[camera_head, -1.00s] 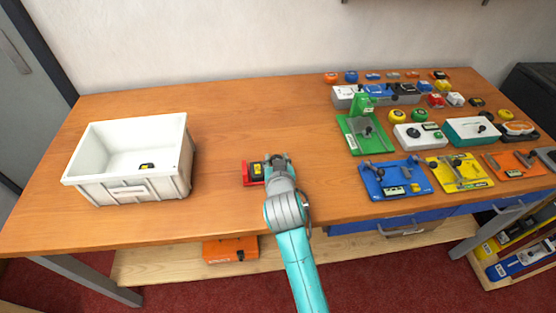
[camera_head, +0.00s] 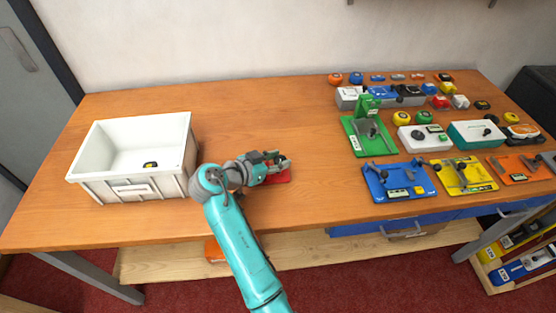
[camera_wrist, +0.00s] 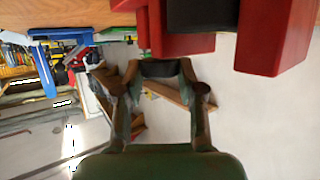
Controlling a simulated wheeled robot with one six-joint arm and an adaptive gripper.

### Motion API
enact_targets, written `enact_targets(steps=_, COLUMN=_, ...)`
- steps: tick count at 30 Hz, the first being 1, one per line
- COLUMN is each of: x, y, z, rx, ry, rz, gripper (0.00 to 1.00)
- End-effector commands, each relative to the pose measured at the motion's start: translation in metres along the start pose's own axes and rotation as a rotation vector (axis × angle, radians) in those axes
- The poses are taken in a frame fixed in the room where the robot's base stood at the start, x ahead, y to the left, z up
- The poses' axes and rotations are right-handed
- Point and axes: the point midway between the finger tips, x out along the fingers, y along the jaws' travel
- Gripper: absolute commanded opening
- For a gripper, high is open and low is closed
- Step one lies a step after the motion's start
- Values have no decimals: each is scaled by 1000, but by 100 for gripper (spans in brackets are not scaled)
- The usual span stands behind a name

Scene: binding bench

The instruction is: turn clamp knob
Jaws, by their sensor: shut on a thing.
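The red clamp (camera_head: 281,177) sits on the wooden bench near its front edge, partly covered by my gripper in the head view. In the wrist view its red body (camera_wrist: 268,38) fills the top right, with a black part between red blocks. My gripper (camera_head: 279,164) comes at it from the left, low over the bench. In the wrist view my gripper (camera_wrist: 163,82) has its two fingers angled in to a small dark piece at the clamp's lower edge, which looks like the knob (camera_wrist: 160,68). The fingers are shut on it. Its turn angle cannot be made out.
A white bin (camera_head: 130,188) with a small yellow and black item inside stands to the left. The blue fixture (camera_head: 398,182), yellow fixture (camera_head: 463,175) and green fixture (camera_head: 367,135) crowd the right side. The bench behind the clamp is clear.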

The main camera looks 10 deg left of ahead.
Motion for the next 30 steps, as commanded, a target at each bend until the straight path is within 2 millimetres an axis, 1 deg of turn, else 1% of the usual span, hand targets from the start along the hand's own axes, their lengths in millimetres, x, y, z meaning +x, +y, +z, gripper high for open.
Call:
enact_targets(steps=6, x=0, y=-3, z=1, rx=43, ry=-3, rz=111, gripper=4)
enact_targets(steps=12, x=1, y=-2, z=2, rx=67, ry=-4, rz=169, gripper=4)
enact_targets(steps=28, x=1, y=-2, z=3, rx=74, ry=-5, rz=191, gripper=4)
enact_targets(steps=29, x=1, y=-2, z=3, rx=74, ry=-5, rz=191, gripper=41)
enact_targets(steps=30, x=1, y=-2, z=3, rx=74, ry=-5, rz=191, gripper=51)
